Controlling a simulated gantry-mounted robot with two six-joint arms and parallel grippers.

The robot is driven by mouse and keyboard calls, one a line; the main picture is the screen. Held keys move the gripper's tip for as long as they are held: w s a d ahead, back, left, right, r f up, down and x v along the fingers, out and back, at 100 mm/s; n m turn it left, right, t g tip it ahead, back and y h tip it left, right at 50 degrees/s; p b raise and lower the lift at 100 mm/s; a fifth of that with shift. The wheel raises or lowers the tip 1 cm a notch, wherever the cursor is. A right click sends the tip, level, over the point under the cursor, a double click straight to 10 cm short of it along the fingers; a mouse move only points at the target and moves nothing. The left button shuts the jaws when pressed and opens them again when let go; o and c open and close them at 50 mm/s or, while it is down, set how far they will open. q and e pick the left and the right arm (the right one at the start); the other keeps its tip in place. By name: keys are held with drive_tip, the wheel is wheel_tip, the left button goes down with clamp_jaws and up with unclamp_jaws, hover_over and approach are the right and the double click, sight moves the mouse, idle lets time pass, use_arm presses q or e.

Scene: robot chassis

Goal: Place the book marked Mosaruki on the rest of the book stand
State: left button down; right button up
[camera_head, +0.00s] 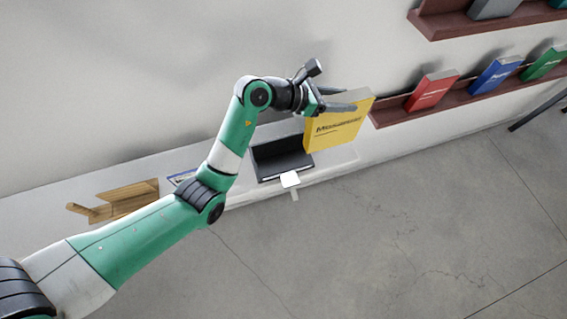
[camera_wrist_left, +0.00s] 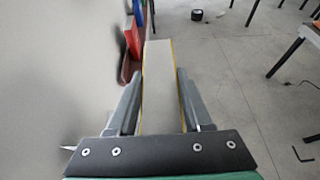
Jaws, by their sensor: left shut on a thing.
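The yellow book marked Mosaruki (camera_head: 338,128) is held upright but slightly tilted, its title cover facing the head camera. My left gripper (camera_head: 345,98) is shut on its upper edge. In the left wrist view the pale page edge of the book (camera_wrist_left: 160,85) lies between the two fingers of the left gripper (camera_wrist_left: 158,100). A black stand-like object (camera_head: 282,160) with a white tab in front sits on the white ledge, just left of and below the book. It looks like the book stand. Whether the book touches it or the ledge is unclear. My right gripper is out of view.
A wooden holder (camera_head: 125,200) and a small, partly hidden blue and white item (camera_head: 182,178) lie on the ledge (camera_head: 235,190) at left. Red (camera_head: 432,90), blue (camera_head: 496,74) and green (camera_head: 545,63) books stand on the dark red wall shelf at right. The floor in front is open.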

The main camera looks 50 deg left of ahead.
use_arm(q)
drive_tip(key=s+a+f, duration=0.9)
drive_tip(key=s+f, duration=0.1)
drive_tip(key=f, duration=0.2)
drive_tip(key=shift+a+f+p, duration=0.3)
drive_tip(key=shift+f+p, duration=0.1)
drive_tip(key=shift+p, duration=0.05)
drive_tip(key=shift+s, duration=0.1)
drive_tip(key=shift+f, duration=0.1)
drive_tip(key=shift+c, duration=1.6)
unclamp_jaws()
drive_tip(key=shift+f, duration=0.1)
